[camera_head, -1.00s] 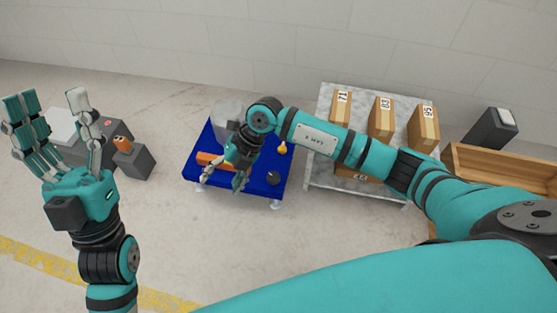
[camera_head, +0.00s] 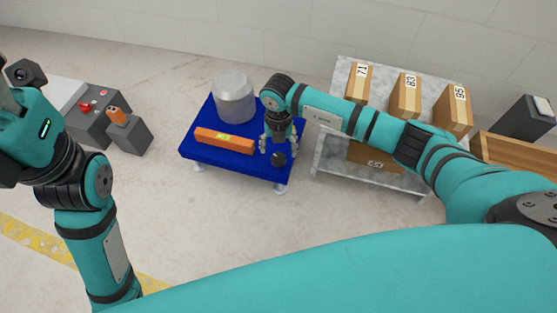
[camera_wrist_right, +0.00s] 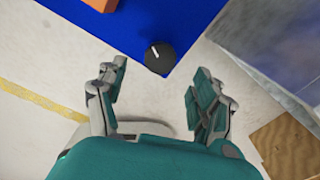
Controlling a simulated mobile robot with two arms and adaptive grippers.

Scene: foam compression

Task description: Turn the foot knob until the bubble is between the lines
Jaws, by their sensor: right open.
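A dark round knob (camera_head: 278,159) with a white mark sits at the front right corner of the blue platform (camera_head: 225,164). It also shows in the right wrist view (camera_wrist_right: 158,57). An orange level (camera_head: 210,137) lies on the platform with a small greenish vial, where the bubble is too small to make out. My right gripper (camera_head: 278,142) is open and empty, pointing down just behind the knob in the head view. In the right wrist view its spread fingers (camera_wrist_right: 158,84) stand left and right of the knob, not touching it. My left gripper (camera_head: 18,118) is partly cut off at the left edge.
A grey cylinder (camera_head: 234,98) stands at the platform's back. A grey stand (camera_head: 329,150) with numbered boxes (camera_head: 404,95) is close on the right. At left are a grey control box (camera_head: 92,121) and a block with an orange item (camera_head: 118,116). Floor in front is clear.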

